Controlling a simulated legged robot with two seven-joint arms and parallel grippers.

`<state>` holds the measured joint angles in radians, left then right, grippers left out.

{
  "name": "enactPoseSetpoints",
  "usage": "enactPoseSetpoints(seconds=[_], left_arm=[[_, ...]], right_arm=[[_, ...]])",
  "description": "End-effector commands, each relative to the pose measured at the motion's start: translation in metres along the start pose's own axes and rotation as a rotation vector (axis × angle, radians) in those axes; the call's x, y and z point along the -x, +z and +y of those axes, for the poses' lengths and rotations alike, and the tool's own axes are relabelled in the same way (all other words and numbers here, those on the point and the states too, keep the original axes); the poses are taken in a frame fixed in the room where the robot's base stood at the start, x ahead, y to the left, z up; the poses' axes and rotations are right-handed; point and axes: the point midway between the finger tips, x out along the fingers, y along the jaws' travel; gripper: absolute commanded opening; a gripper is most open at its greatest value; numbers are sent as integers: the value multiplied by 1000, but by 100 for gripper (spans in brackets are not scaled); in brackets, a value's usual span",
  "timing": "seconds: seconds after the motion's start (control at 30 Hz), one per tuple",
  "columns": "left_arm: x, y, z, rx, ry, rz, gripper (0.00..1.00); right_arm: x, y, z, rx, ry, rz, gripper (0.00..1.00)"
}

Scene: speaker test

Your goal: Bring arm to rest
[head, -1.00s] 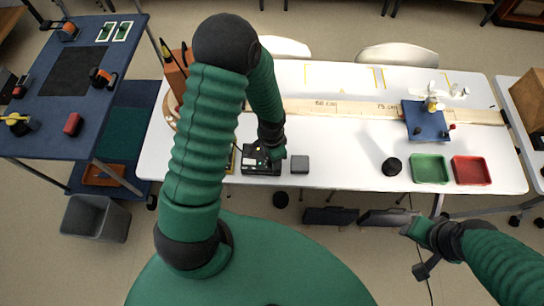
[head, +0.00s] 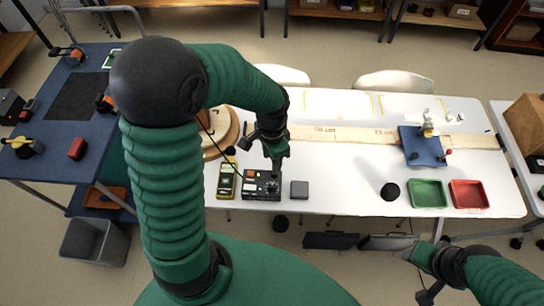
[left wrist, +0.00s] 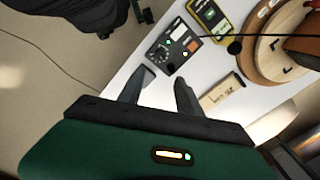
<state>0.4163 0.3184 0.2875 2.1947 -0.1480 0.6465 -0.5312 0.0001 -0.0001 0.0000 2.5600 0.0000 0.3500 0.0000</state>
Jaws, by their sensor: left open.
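My left gripper (head: 277,163) is open and hangs above the table, just behind the black box with knobs (head: 262,186) in the head view. In the left wrist view its two fingers (left wrist: 158,86) are spread with nothing between them, and the black box (left wrist: 177,46) lies beyond their tips, apart from them. A yellow meter (head: 227,181) lies left of the box and also shows in the left wrist view (left wrist: 210,15). My right gripper (head: 424,262) is low at the right, in front of the table; its finger opening cannot be made out.
A small grey block (head: 299,189) sits right of the box. A black dome (head: 390,192), green tray (head: 427,187) and red tray (head: 467,188) stand further right. A round wooden base (head: 225,135) is at the left. The table middle between grey block and dome is clear.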

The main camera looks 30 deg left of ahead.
Motion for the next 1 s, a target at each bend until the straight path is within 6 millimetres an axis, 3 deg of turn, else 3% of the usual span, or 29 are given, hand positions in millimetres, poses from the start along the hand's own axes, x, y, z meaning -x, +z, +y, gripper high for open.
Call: enactPoseSetpoints(seconds=[0.4, 0.5, 0.7, 1.0], left_arm=[[0, 0, 1, 4, -2, 2, 42], [6, 2, 17, 84, -33, 32, 42], [19, 13, 64, 429, -67, 196, 42], [20, 14, 69, 508, -58, 229, 42]], right_arm=[[0, 0, 0, 0, 0, 0, 42], [0, 0, 0, 0, 0, 0, 42], [0, 0, 0, 0, 0, 0, 42], [0, 0, 0, 0, 0, 0, 42]])
